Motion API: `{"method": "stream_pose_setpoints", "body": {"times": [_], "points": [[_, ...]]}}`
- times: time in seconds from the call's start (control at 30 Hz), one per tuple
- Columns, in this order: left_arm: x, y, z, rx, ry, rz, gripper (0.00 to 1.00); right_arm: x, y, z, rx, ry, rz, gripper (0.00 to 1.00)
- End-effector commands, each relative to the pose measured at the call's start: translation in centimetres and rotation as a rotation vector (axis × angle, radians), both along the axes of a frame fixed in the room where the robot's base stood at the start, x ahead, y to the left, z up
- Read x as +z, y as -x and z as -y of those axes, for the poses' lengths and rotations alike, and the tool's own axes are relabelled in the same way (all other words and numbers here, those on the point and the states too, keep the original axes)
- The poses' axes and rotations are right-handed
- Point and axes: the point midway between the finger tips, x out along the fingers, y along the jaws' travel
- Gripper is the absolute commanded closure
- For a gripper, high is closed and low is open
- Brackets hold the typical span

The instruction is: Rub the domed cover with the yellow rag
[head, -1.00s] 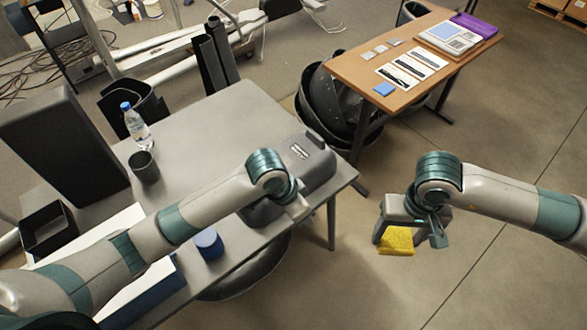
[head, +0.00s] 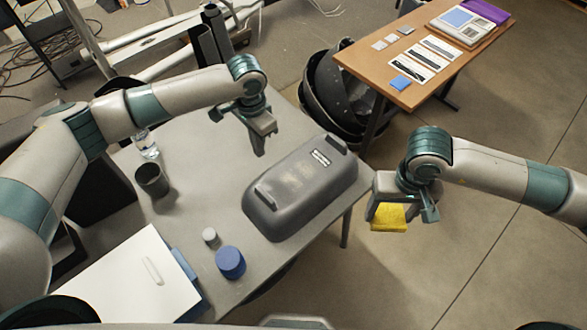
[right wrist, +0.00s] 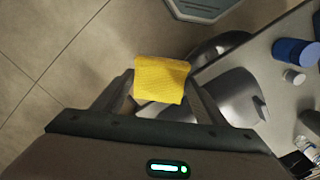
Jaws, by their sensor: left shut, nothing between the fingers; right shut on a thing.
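The domed cover (head: 300,187) is a long dark grey shell lying on the grey table, with pale dusty patches and a small label on top. It shows partly in the right wrist view (right wrist: 236,95). My right gripper (head: 398,205) is shut on the yellow rag (head: 388,217), just right of the cover and off the table's edge. The yellow rag also shows between the fingers in the right wrist view (right wrist: 162,79). My left gripper (head: 260,140) is shut and empty, above the table behind the cover, apart from it.
On the grey table (head: 205,185) are a dark cup (head: 152,180), a water bottle (head: 146,143), a blue cylinder (head: 230,262), a small grey cap (head: 209,236) and a white board (head: 130,275). A wooden table (head: 400,62) stands behind, beside dark shells (head: 340,95).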

Motion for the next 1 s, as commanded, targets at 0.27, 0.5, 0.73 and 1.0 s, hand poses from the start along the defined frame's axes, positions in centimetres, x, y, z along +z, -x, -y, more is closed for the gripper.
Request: {"method": "stream_pose_setpoints", "body": {"times": [0.27, 0.5, 0.73, 1.0], "points": [[0.3, -0.4, -0.5, 0.009, -0.010, -0.001, 1.00, 0.0, 0.0, 0.0, 0.000, 0.000, 0.000, 0.52], [0.2, -0.4, -0.5, 0.009, -0.009, -0.001, 1.00, 0.0, 0.0, 0.0, 0.000, 0.000, 0.000, 0.52], [-0.6, -0.3, -0.5, 0.008, -0.009, -0.001, 1.00, -0.9, 0.0, 0.0, 0.000, 0.000, 0.000, 0.52], [-2.7, -0.3, -0.5, 0.009, -0.009, -0.001, 1.00, -3.3, 0.0, 0.0, 0.000, 0.000, 0.000, 0.52]]}}
